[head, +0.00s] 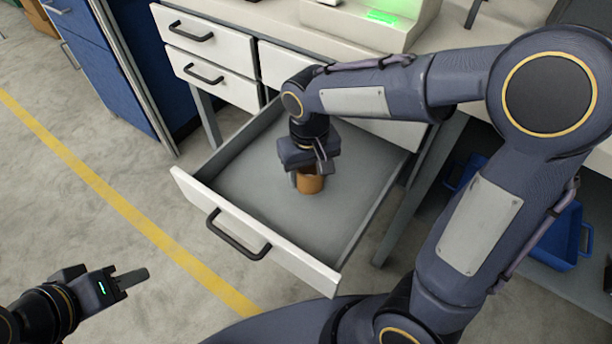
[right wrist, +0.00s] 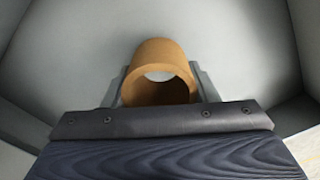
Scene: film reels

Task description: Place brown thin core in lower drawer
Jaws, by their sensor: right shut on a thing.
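The brown thin core (head: 311,184) is a short hollow tube inside the open lower drawer (head: 262,277). My right gripper (head: 308,172) reaches down into the drawer and is shut on the core. The right wrist view shows the core (right wrist: 160,62) between the two fingers, with its round opening facing the camera and the grey drawer floor around it. I cannot tell whether the core touches the drawer floor. My left gripper (head: 130,280) is at the lower left, away from the drawer, over the floor. Its finger spacing is not clear.
The drawer is pulled far out and otherwise empty. Closed white drawers (head: 206,77) sit above it at the left. A blue cabinet (head: 112,70) stands further left. A blue bin (head: 560,238) is under the bench at the right. The floor at the left is clear.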

